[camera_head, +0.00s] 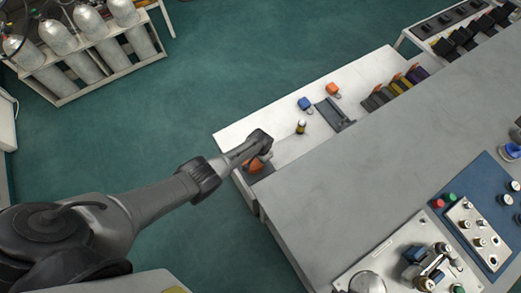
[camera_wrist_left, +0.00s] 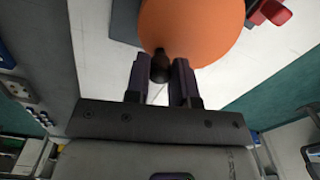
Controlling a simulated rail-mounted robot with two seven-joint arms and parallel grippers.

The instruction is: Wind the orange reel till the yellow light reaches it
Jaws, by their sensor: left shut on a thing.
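The orange reel (camera_head: 255,165) is at the near left end of the white bench, partly hidden by my left gripper (camera_head: 256,148). In the left wrist view the reel (camera_wrist_left: 195,25) fills the top middle as a large orange disc. A dark brown knob (camera_wrist_left: 160,68) in front of it sits between the fingers of my left gripper (camera_wrist_left: 160,78), which is shut on it. A small upright yellow-and-dark thing (camera_head: 301,128), which looks like the yellow light, stands on the bench to the right of the reel, apart from it. My right gripper is not in view.
Gas cylinders (camera_head: 60,38) stand at upper left. Green floor is clear between.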

